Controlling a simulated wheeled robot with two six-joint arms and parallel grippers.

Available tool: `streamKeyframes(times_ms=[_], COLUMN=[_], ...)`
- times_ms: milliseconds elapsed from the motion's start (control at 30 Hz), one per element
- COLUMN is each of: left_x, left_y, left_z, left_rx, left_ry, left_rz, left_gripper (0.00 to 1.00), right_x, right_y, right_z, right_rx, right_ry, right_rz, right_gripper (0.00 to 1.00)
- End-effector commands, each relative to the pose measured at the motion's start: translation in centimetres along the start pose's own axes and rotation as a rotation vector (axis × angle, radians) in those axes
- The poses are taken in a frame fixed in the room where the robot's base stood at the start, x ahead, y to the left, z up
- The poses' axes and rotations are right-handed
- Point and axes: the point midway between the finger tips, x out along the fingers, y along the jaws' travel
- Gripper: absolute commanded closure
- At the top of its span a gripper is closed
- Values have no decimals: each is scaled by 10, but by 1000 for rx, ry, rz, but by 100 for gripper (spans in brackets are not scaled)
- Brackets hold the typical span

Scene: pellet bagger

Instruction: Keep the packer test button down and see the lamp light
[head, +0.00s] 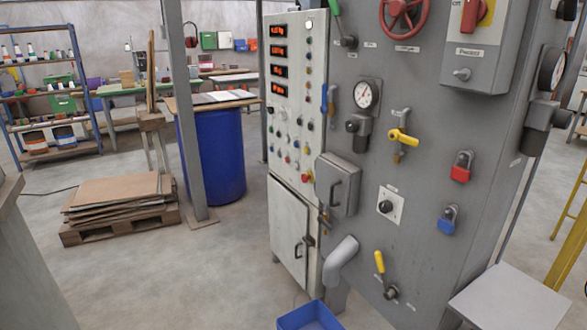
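The packer test button and its lamp cannot be picked out for certain, because the labels are too small or blurred. A pale control cabinet (285,163) carries red digital displays (279,72) and several small coloured buttons or lamps below and beside them. To its right, the grey machine panel (345,60) has a black round knob or button (385,206) on a white plate. At upper right, a grey switch box (485,75) has a red handle on yellow, a blurred label starting with "P", and a small grey round part (462,74). Neither gripper is in view.
A red handwheel (403,12), a dial gauge (366,94), yellow-handled valves (404,137), and red and blue padlocks (461,168) project from the panel. A grey elbow pipe (341,262) sits above a blue bin (309,318). A pallet of cardboard (118,198) stands left. Floor between is clear.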

Motion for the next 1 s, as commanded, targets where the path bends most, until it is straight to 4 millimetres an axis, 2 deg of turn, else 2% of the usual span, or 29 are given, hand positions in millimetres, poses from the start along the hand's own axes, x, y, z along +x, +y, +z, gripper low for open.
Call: streamKeyframes(times_ms=[233,400,667,1000], left_x=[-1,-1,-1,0], left_y=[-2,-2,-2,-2], left_z=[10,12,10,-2], left_rx=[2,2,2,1], left_ry=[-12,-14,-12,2], left_rz=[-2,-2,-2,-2], left_gripper=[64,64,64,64], right_x=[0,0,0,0], right_y=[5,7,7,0], right_z=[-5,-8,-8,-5], right_rx=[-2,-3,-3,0], right_ry=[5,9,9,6], right_rz=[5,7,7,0], right_gripper=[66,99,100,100])
